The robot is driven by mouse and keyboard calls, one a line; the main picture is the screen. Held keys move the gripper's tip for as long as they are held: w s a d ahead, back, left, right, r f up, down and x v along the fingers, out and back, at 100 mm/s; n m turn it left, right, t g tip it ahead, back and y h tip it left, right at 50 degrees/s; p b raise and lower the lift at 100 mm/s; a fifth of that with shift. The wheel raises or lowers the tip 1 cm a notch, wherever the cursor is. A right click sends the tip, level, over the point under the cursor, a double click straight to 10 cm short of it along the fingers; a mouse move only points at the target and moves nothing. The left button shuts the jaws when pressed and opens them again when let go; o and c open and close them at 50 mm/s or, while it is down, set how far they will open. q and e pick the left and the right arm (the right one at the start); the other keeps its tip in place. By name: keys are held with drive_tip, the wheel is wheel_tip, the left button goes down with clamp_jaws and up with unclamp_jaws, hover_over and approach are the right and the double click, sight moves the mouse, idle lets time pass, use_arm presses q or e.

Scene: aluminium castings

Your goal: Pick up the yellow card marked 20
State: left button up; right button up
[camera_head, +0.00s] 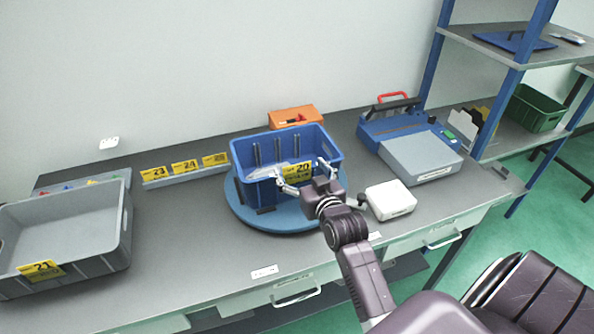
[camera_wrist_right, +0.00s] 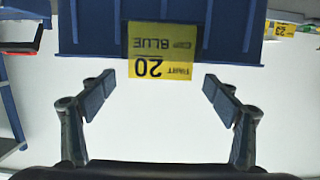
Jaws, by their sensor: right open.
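The yellow card marked 20 (camera_head: 297,171) is on the front side of the blue crate (camera_head: 247,172). In the right wrist view the card (camera_wrist_right: 161,50) appears upside down, with "BLUE" and "20" readable, against the blue crate wall (camera_wrist_right: 88,32). Its 20 end hangs past the crate edge in that view. My right gripper (camera_head: 304,178) is open in front of the card. In the right wrist view its two fingers (camera_wrist_right: 152,92) stand apart on either side, and the card lies beyond their tips, not between the pads. My left gripper does not show.
The crate stands on a round blue turntable (camera_head: 272,219). A white box (camera_head: 391,199) sits close right of it, an orange case (camera_head: 296,117) behind. A card rail (camera_head: 187,175) and grey crate (camera_head: 113,258) are to the left. The bench front left of the turntable is clear.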

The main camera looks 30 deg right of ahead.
drive_tip(key=c, duration=0.9)
drive_tip(key=shift+c, duration=0.3)
